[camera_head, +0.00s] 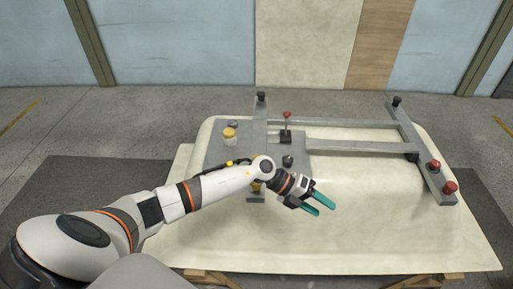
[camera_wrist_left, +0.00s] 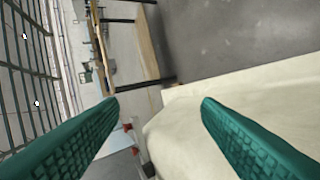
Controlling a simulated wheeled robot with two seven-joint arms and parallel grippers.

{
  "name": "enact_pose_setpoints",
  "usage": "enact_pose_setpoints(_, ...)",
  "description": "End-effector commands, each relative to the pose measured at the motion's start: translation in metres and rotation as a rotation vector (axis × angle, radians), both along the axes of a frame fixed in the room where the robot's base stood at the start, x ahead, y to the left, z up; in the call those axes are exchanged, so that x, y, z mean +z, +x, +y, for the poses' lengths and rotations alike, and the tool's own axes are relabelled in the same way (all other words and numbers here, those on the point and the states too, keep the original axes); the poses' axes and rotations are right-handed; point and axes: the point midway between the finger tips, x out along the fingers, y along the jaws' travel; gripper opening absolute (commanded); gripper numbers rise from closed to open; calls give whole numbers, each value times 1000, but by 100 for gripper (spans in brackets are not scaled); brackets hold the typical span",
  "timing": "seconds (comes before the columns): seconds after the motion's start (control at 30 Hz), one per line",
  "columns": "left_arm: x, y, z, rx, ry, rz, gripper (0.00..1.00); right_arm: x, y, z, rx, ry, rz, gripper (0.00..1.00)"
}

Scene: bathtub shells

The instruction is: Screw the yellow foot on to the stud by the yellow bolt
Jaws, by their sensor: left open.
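My left gripper (camera_head: 327,211) is open and empty, with teal fingers, over the bare cream shell at the front. Both fingers also show apart in the left wrist view (camera_wrist_left: 160,102), with nothing between them. A small yellow piece (camera_head: 256,187) shows at the near end of the left grey bar, partly hidden by my arm; I cannot tell if it is the yellow bolt or the foot. Another yellow spot (camera_head: 229,163) lies at my forearm's upper edge. My right gripper is not in view.
The cream upturned shell (camera_head: 400,235) bears a grey frame (camera_head: 355,147) with black feet (camera_head: 397,101) and red knobs (camera_head: 433,165). The shell's front is clear.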

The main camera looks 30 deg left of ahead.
Motion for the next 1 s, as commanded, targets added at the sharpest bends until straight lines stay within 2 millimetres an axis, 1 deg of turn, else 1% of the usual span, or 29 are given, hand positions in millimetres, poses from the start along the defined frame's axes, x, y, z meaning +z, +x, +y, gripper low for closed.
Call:
enact_pose_setpoints(0.03,19,-1,25,-121,186,-32,58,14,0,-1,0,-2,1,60)
enact_pose_setpoints(0.07,23,-3,42,-182,297,-36,58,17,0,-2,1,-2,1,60)
enact_pose_setpoints(0.1,28,-5,67,-245,441,-32,58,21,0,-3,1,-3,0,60)
enact_pose_setpoints(0.2,45,-6,126,-332,737,4,58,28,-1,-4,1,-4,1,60)
enact_pose_setpoints(0.3,61,-6,167,-354,921,42,58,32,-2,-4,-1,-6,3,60)
enact_pose_setpoints(0.4,72,-6,190,-357,1024,66,58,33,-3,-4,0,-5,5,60)
enact_pose_setpoints(0.5,75,-6,200,-356,1068,80,58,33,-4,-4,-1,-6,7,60)
enact_pose_setpoints(0.67,67,-6,202,-357,1076,84,58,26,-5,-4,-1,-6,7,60)
enact_pose_setpoints(0.87,44,-7,201,-358,1072,84,58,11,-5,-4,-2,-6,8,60)
enact_pose_setpoints(1.0,24,-7,201,-358,1071,84,58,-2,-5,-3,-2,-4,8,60)
